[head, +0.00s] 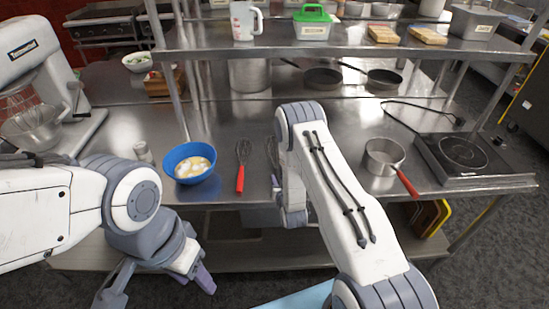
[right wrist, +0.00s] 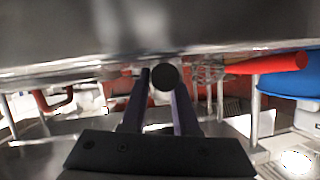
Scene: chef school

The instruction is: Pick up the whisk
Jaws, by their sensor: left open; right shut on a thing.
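A whisk with a red handle (head: 240,178) lies on the steel counter, its wires pointing away from me. A second whisk (head: 271,150) is beside it to the right, partly hidden by my right arm. My right gripper (head: 277,183), mostly hidden by its arm, is at that second whisk's near end. In the right wrist view its fingers are closed around a dark round handle end (right wrist: 165,77). The red handle (right wrist: 268,63) shows to the right there, apart from the fingers. My left gripper (head: 155,284) is open and empty, low in front of the counter.
A blue bowl (head: 176,156) with pale contents stands left of the whisks. A saucepan (head: 382,155) with a red handle and a hot plate (head: 460,155) are at right. A stand mixer (head: 38,60) is at left. A shelf (head: 350,47) spans above the counter.

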